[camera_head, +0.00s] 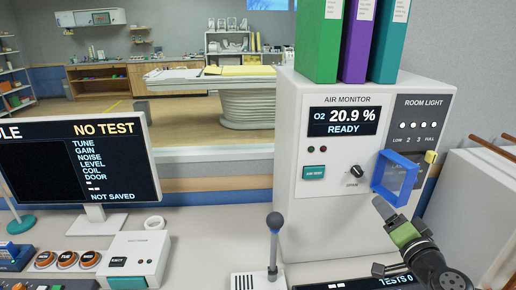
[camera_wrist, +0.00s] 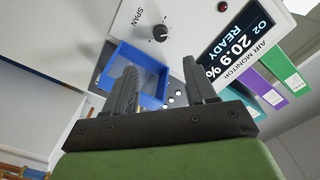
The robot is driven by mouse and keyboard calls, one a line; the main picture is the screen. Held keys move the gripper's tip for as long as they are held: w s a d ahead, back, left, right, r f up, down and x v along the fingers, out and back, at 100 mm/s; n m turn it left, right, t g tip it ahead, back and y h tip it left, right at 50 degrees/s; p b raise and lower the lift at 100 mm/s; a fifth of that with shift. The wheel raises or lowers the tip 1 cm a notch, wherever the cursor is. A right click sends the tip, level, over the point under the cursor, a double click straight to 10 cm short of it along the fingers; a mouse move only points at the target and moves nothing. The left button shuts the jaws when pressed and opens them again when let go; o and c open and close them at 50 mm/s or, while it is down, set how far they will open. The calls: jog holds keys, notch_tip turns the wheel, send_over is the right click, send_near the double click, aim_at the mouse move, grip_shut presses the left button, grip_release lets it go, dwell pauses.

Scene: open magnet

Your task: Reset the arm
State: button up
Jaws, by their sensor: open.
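My gripper (camera_head: 382,206) is at the lower right of the head view, its dark fingers up in front of the white air monitor cabinet (camera_head: 330,205). The wrist view shows its two fingers (camera_wrist: 160,68) apart with nothing between them, above the green gripper body. A blue square frame (camera_head: 408,170) stands out from the cabinet's right part, just beyond the fingertips in the head view. It also shows behind the fingers in the wrist view (camera_wrist: 115,62). I cannot tell whether the fingers touch it.
A black knob (camera_head: 356,171) sits left of the blue frame. A joystick (camera_head: 274,245) stands at the bottom middle. Green, purple and teal binders (camera_head: 354,40) stand on the cabinet. A monitor (camera_head: 75,165) is at left. A white box (camera_head: 480,205) is at right.

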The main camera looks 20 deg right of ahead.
jog(key=w+a+f+n+g+y, duration=0.2)
jog(key=a+n+y, duration=0.1)
jog(key=a, duration=0.5)
jog(key=w+a+f+n+g+y, duration=0.2)
jog(key=a+n+g, duration=0.15)
jog(key=a, duration=0.45)
jog(key=w+a+f+n+g+y, duration=0.2)
jog(key=a+n+y, duration=0.15)
jog(key=a, duration=0.45)
jog(key=s+a+r+n+g+h, duration=0.1)
jog(key=s+a, duration=0.3)
jog(key=s, duration=0.5)
jog(key=s+a+r+n+g+h, duration=0.1)
jog(key=s+a+r+g+h, duration=0.1)
jog(key=s, duration=0.6)
jog(key=a+g, duration=0.1)
jog(key=a, duration=0.1)
jog(key=shift+s+a+n, duration=0.35)
jog(key=shift+n, duration=0.05)
